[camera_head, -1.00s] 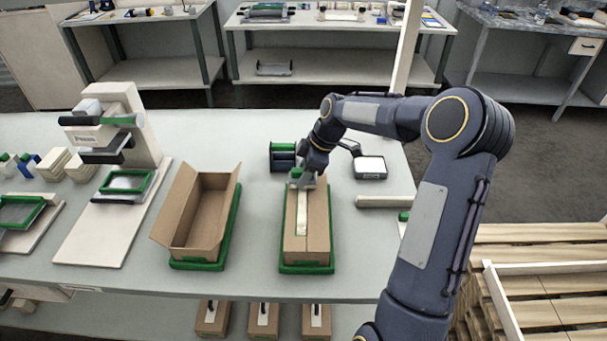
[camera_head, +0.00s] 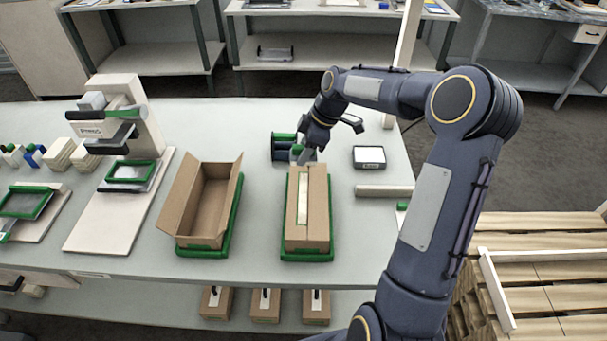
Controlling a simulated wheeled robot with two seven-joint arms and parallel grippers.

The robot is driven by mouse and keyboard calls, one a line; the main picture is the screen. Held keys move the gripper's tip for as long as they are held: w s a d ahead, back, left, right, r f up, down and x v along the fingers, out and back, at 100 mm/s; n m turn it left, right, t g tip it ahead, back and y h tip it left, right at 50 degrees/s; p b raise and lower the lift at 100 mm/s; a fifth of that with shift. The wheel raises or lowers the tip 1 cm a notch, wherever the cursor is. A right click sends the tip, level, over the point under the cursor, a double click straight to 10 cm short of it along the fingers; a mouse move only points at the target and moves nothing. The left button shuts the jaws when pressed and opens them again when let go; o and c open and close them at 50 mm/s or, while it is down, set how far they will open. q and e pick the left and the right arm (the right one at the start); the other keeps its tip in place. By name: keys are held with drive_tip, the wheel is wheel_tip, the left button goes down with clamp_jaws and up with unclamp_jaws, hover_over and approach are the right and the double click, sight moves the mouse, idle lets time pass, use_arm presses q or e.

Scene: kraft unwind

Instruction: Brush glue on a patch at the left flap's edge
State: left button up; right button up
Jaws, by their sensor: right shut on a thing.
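A closed cardboard box (camera_head: 318,215) stands in a green tray (camera_head: 307,257) in the middle of the bench, its top flaps folded down. A pale strip (camera_head: 303,196) runs along the middle of its top. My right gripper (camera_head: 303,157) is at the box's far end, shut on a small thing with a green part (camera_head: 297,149). The held thing is mostly hidden, and I cannot tell whether it touches the box or is a brush. No glue patch can be made out. My left gripper is not in view.
An open cardboard box (camera_head: 208,205) stands to the left in another green tray. A dark green-framed holder (camera_head: 283,148) is just behind my right gripper. A flat dark-rimmed device (camera_head: 369,157) and a pale bar (camera_head: 383,191) lie to the right. A press (camera_head: 125,120) stands left.

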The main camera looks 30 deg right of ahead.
sight(304, 177)
drive_tip(key=shift+f, duration=0.1)
drive_tip(key=shift+f+b, duration=2.1)
drive_tip(key=shift+f, duration=0.35)
drive_tip(key=shift+f+b, duration=0.4)
drive_tip(key=shift+f, duration=0.1)
drive_tip(key=shift+s+a, duration=0.1)
